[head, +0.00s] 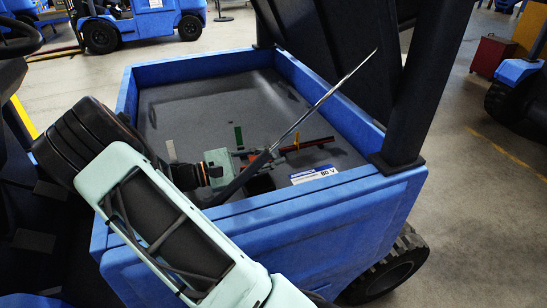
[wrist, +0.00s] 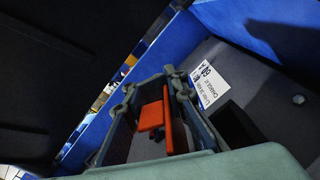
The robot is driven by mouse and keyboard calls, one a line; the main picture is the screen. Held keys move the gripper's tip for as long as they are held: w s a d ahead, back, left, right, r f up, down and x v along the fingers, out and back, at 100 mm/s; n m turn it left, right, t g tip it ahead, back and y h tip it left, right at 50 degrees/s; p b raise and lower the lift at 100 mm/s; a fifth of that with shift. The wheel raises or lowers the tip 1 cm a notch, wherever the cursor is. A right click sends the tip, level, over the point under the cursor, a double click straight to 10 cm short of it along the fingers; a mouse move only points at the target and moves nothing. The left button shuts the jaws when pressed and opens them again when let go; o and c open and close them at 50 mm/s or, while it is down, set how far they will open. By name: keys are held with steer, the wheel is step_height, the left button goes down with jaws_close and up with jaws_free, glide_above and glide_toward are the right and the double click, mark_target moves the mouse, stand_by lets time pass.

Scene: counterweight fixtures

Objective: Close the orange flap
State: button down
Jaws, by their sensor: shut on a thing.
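The orange flap (wrist: 151,117) shows in the wrist view as a small flat plate beside an upright orange piece. It sits between the two fingers of my gripper (wrist: 150,82). My gripper is shut on the flap, with a finger on either side of it; the exact contact is hard to see. In the head view my gripper (head: 241,158) is low in the grey bed of the blue vehicle, partly behind a slanted strut. The flap cannot be made out clearly there.
A dark strut with a silver rod (head: 335,88) rises beside my gripper. A red bar (head: 318,142) and a white label (head: 314,174) lie to its right. Blue walls (head: 195,68) edge the bed, and a dark raised cover (head: 337,40) stands above. The back left of the bed is clear.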

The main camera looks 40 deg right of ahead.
steer(key=shift+w+a, duration=0.15)
steer(key=shift+w, duration=0.1)
steer(key=c, duration=2.1)
jaws_free()
steer(key=shift+o, duration=1.3)
steer(key=shift+s, duration=0.15)
steer(key=shift+a, duration=0.1)
steer(key=shift+v, duration=4.2)
steer(key=shift+r+p, duration=0.1)
steer(key=shift+p, duration=0.3)
step_height(320, 180, up, 10)
